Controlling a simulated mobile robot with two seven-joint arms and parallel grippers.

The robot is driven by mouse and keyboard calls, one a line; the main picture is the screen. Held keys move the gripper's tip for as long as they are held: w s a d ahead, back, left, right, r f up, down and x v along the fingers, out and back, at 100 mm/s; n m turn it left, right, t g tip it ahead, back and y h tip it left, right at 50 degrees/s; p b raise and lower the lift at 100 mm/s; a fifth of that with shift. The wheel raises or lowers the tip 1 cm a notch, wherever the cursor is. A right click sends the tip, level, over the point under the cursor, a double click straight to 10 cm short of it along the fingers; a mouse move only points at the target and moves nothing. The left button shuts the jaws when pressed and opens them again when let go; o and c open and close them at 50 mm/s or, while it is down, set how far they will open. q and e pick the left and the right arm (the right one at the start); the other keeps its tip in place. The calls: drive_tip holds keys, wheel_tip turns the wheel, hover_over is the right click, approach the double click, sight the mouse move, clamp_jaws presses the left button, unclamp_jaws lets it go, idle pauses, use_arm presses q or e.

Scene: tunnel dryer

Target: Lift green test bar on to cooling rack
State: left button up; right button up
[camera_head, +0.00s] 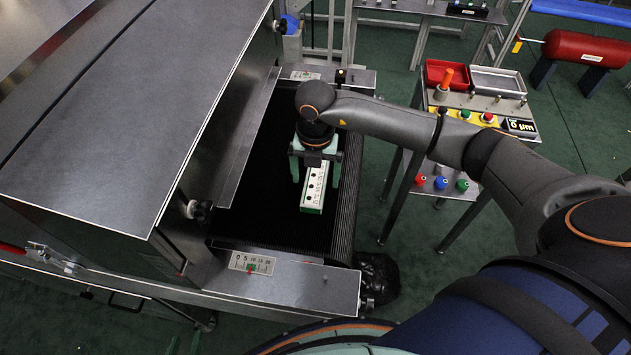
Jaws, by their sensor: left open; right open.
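The green test bar (314,189) is a short block with a pale, marked top face, dark holes and green sides. It is on or just above the black conveyor belt (262,200) at the dryer's outlet. My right gripper (315,177) reaches down from above, its green fingers open on either side of the bar. Contact cannot be told, and the gripper body covers the bar's far end. I cannot tell which stand is the cooling rack.
The dryer's steel hood (130,90) rises left of the belt. At right stands a bench with a red tray (447,74), a metal tray (497,82) and coloured buttons. A red cylinder (588,48) is farther right.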

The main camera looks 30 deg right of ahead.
drive_tip(key=shift+f, duration=0.5)
clamp_jaws()
idle(0.4)
